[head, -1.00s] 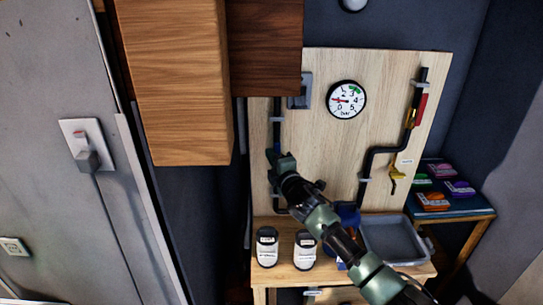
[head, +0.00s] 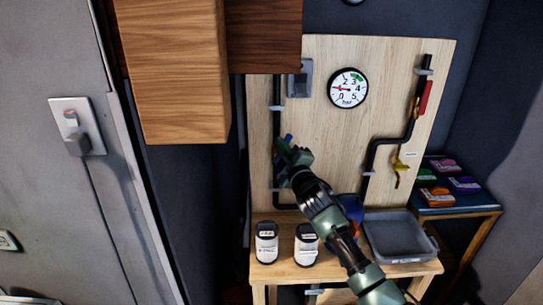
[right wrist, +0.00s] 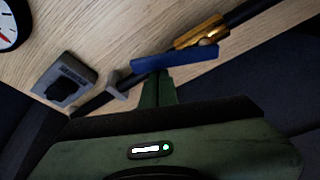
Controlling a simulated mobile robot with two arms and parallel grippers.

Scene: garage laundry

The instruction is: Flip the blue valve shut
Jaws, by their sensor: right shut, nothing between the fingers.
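The blue valve handle (right wrist: 175,58) shows in the right wrist view as a flat lever beside its brass valve body (right wrist: 202,32) on a black pipe. It lies at a slight angle to the pipe. In the head view a small blue bit of the handle (head: 288,138) shows just above my gripper on the left vertical pipe. My right gripper (head: 282,150) is shut and empty, with its fingertips (right wrist: 158,78) at the handle's lower side. I cannot tell whether they touch it. The arm hides part of the valve in the head view. My left gripper is not in view.
A pressure gauge (head: 347,88) and a grey switch box (head: 299,80) sit on the wooden board. Two labelled jars (head: 267,243) and a grey tray (head: 395,237) stand on the bench below. A wooden cabinet (head: 172,70) overhangs at left.

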